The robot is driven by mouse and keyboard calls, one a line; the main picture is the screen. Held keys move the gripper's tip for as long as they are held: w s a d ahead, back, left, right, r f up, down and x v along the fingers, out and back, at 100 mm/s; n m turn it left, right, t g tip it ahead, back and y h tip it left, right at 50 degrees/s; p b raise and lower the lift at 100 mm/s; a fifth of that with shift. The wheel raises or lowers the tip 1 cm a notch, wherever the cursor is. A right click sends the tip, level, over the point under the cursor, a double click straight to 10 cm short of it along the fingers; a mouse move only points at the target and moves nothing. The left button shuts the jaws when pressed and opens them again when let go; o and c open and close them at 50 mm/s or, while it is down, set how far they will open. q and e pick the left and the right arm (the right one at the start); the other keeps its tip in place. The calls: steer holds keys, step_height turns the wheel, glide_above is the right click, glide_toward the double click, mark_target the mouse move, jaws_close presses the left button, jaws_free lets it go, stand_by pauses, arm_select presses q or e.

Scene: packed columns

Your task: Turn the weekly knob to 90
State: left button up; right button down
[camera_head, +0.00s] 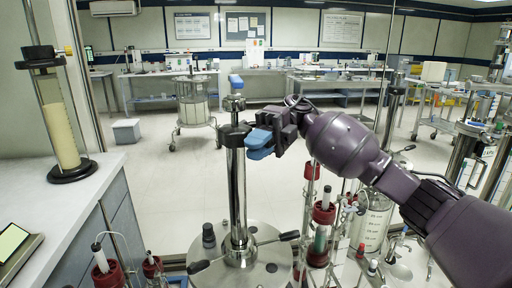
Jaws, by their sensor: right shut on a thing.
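A steel column (238,195) stands upright on a round metal base plate. I cannot read any "weekly" label or dial marking. My left gripper is not in view.
The round base plate (212,268) carries black handles. Red-capped tubes (323,213) stand close below my right arm. A counter (82,192) with a yellow-filled column (60,130) is at left.

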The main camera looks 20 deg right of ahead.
steer(key=c, duration=1.1)
jaws_free()
steer(key=b+v, duration=0.2)
steer(key=v, duration=0.8)
steer(key=shift+w+d, duration=0.2)
steer(key=shift+d, duration=0.15)
